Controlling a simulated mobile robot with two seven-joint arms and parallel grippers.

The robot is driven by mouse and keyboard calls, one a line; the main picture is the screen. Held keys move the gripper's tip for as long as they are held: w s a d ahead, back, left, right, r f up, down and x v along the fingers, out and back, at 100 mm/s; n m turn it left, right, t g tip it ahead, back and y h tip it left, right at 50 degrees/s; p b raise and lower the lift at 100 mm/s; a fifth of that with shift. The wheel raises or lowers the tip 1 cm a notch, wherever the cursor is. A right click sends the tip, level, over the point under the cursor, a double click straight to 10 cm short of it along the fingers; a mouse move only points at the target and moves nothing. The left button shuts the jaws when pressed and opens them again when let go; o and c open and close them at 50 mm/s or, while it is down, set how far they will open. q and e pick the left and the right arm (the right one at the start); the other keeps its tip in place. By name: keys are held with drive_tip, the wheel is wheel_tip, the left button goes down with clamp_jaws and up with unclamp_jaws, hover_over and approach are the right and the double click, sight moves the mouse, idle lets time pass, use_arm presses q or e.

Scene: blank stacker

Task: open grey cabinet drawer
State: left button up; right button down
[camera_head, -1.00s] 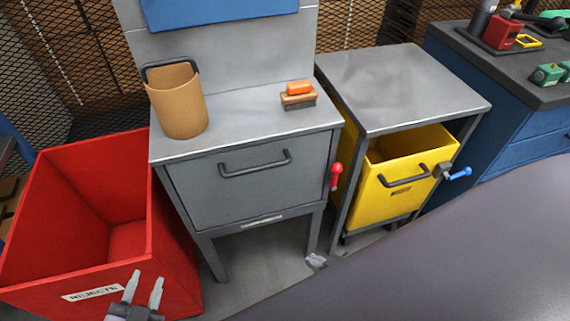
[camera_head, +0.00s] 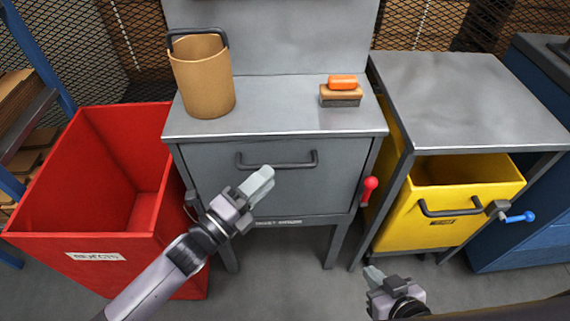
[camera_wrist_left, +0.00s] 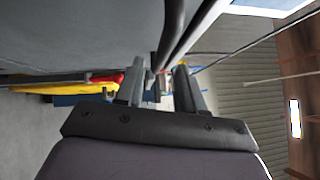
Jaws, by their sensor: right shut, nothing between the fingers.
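The grey cabinet (camera_head: 190,122) stands in the middle of the head view. Its drawer front (camera_head: 320,190) is shut, with a dark bar handle (camera_head: 277,166) across its upper part. My left gripper (camera_head: 262,181) is in front of the drawer, its fingertips close to the handle. In the left wrist view its two fingers (camera_wrist_left: 160,83) are apart, and the dark handle bar (camera_wrist_left: 172,30) runs down towards the gap between their tips. I cannot tell whether they touch it. My right gripper (camera_head: 372,276) is low at the right of the cabinet, shut and empty.
A red rejects bin (camera_head: 85,225) stands left of the cabinet. A red-knobbed lever (camera_head: 369,188) sits at the drawer's right side. A brown bucket (camera_head: 203,85) and a brush (camera_head: 341,98) are on top. A yellow bin (camera_head: 415,225) sits under a grey table (camera_head: 465,95) at right.

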sight(279, 167)
use_arm(q)
drive_tip(key=shift+x, duration=2.55)
clamp_jaws()
